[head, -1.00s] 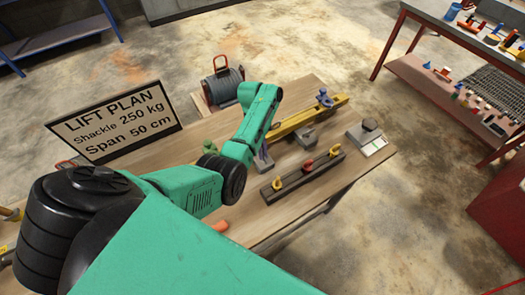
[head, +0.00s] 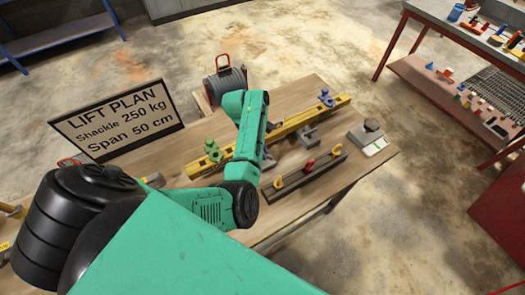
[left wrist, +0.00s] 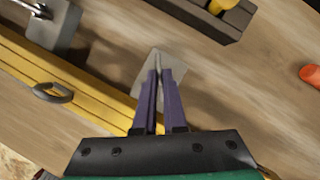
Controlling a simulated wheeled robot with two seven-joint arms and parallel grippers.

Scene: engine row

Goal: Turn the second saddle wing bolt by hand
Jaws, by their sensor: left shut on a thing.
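The yellow beam (head: 300,118) lies across the wooden table and also runs through the left wrist view (left wrist: 75,82). A grey saddle (head: 307,134) stands at its near side; in the left wrist view that saddle (left wrist: 55,32) shows a bare metal wing bolt (left wrist: 34,8). My left gripper (left wrist: 158,72) is beside the beam over another grey saddle (left wrist: 176,68). Its purple fingers are closed on a thin metal piece (left wrist: 157,60), seemingly this saddle's wing bolt, mostly hidden between them. In the head view my forearm largely covers this spot. My right gripper is not in view.
A dark rail (head: 296,178) with yellow and red shackles lies close in front. A green shackle (head: 212,151) and a blue one (head: 326,97) stand on the beam. A scale (head: 370,138) is at the right end. A lift plan sign (head: 115,120) stands at left.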

